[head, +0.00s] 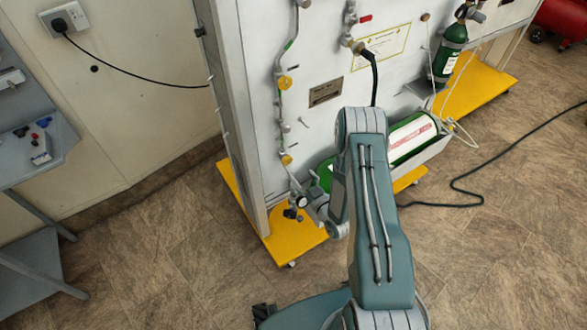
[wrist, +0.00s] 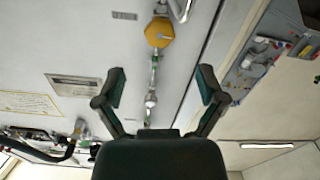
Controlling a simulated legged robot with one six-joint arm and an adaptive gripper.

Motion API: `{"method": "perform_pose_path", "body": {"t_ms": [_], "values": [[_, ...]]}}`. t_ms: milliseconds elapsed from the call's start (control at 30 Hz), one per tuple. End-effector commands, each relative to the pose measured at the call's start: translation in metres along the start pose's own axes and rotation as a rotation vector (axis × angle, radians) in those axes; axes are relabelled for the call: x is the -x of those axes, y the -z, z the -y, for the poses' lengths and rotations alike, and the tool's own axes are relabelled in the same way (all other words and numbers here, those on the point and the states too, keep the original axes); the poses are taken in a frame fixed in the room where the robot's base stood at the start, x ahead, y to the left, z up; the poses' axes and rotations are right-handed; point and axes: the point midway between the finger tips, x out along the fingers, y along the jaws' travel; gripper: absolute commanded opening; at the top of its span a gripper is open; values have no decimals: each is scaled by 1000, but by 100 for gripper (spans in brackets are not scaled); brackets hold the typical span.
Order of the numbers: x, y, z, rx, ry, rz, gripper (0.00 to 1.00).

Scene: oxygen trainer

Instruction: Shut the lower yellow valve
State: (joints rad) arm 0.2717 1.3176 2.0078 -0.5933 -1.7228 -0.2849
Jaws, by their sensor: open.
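The lower yellow valve (head: 286,160) sits on the vertical pipe near the left edge of the white panel. A second yellow valve (head: 285,83) is higher on the same pipe. My gripper (head: 292,212) is low beside the panel, below the lower valve in the head view; its fingers look small there. In the wrist view, which looks upside down, my gripper (wrist: 160,88) has its fingers wide apart with nothing between them. A yellow valve (wrist: 159,32) shows beyond the fingertips, apart from them; I cannot tell for sure which of the two it is.
A green cylinder (head: 412,138) lies low by the panel, partly behind my arm. A second green cylinder (head: 449,58) stands to the right. The yellow base (head: 286,243) juts out under the panel. A black cable (head: 470,192) crosses the open floor at right.

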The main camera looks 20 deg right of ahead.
Motion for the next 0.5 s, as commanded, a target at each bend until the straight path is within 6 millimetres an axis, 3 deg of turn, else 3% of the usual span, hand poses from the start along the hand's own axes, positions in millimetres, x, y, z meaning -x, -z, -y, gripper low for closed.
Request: {"method": "perform_pose_path", "body": {"t_ms": [200,500], "values": [[26,-1,0,1,-1,0,89],[28,0,0,1,1,-1,89]]}}
